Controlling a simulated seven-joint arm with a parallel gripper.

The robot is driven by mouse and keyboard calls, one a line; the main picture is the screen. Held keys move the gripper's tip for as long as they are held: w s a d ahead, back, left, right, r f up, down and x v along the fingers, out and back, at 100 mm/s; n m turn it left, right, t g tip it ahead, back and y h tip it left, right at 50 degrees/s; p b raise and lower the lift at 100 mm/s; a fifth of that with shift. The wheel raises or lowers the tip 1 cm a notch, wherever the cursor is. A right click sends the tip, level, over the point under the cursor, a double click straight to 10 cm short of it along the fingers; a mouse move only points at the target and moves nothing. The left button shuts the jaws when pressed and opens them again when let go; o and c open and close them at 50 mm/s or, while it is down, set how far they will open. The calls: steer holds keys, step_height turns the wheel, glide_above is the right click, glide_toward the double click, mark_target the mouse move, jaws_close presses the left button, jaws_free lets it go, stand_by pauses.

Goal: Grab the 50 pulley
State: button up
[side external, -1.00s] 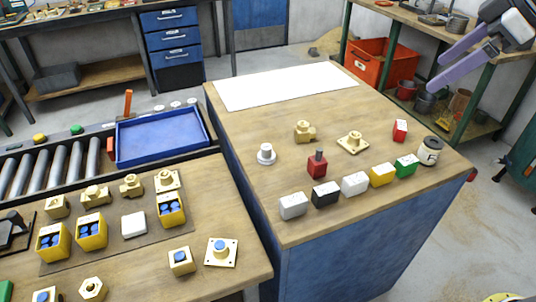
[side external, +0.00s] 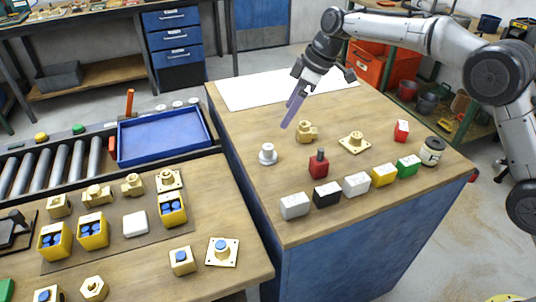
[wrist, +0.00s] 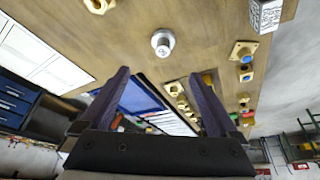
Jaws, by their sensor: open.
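A pale grey stepped round part (side external: 268,154), which looks like the pulley, stands upright on the wooden top of the blue bench. It also shows in the wrist view (wrist: 163,42), beyond my fingertips; I cannot read a 50 on it. My gripper (side external: 286,124) hangs tilted above the bench, up and slightly right of this part in the side view. Its purple fingers (wrist: 158,78) are wide apart with nothing held between them. The fingers do not touch the pulley, which is fully visible.
A brass fitting (side external: 306,131) and a red block with a dark stud (side external: 318,164) stand to the pulley's right. A flanged brass part (side external: 354,142) lies further right. Coloured blocks line the front edge, including a white one (side external: 294,206). A white sheet (side external: 250,92) lies behind; bench left of the pulley is clear.

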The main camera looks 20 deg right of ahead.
mark_target(269, 146)
steer(key=x, duration=1.4)
steer(key=shift+s+a, duration=0.15)
steer(key=shift+s, duration=0.15)
jaws_close()
